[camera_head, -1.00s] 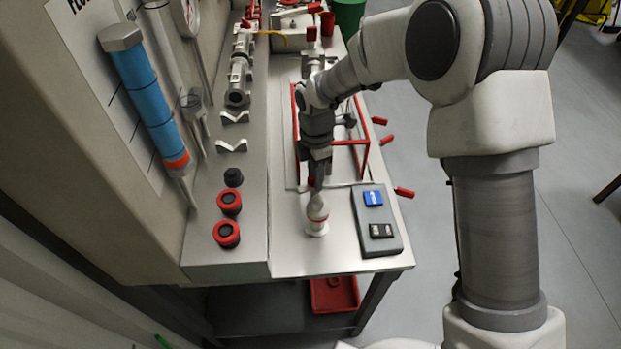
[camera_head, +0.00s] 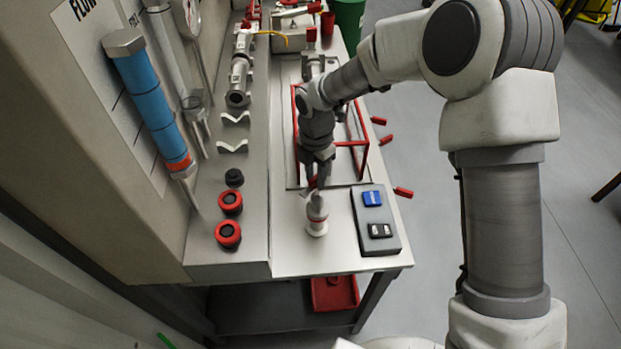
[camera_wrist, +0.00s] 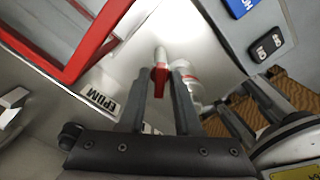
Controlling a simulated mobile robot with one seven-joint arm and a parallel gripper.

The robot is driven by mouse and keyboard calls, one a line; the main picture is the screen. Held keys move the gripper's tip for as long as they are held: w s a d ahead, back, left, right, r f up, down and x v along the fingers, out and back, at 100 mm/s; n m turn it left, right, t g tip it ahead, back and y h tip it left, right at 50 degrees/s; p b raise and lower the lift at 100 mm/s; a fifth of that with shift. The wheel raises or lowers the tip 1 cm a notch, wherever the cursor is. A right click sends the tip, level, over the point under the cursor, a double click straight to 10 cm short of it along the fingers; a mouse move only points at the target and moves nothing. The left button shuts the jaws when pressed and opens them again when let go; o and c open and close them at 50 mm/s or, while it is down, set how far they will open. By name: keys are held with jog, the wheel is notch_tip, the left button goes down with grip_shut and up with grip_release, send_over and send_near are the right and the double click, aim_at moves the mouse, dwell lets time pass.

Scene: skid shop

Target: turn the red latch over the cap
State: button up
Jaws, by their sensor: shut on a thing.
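In the head view my gripper (camera_head: 317,188) points down at a small white fitting with a red band (camera_head: 317,222), near the front end of the steel bench. In the wrist view the fingers (camera_wrist: 158,95) stand on both sides of a small red piece, seemingly the red latch (camera_wrist: 159,82), and are shut on it. A pale round tip shows just beyond it. The white body with a red band, perhaps the cap (camera_wrist: 191,79), is partly hidden behind the right finger. I cannot tell how far the latch is turned.
A grey control box (camera_head: 377,222) with blue and black switches is close on the right. A red frame (camera_head: 364,150) stands behind the gripper. Two red-rimmed black rings (camera_head: 228,234) and white V-shaped holders (camera_head: 233,146) are on the left ledge.

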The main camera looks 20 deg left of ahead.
jog(key=shift+n, duration=0.4)
jog(key=shift+n+p, duration=0.55)
jog(key=shift+n, duration=0.55)
jog(key=shift+n+p, duration=0.55)
jog(key=shift+n, duration=0.55)
jog(key=o, duration=0.8)
jog(key=shift+r, duration=0.15)
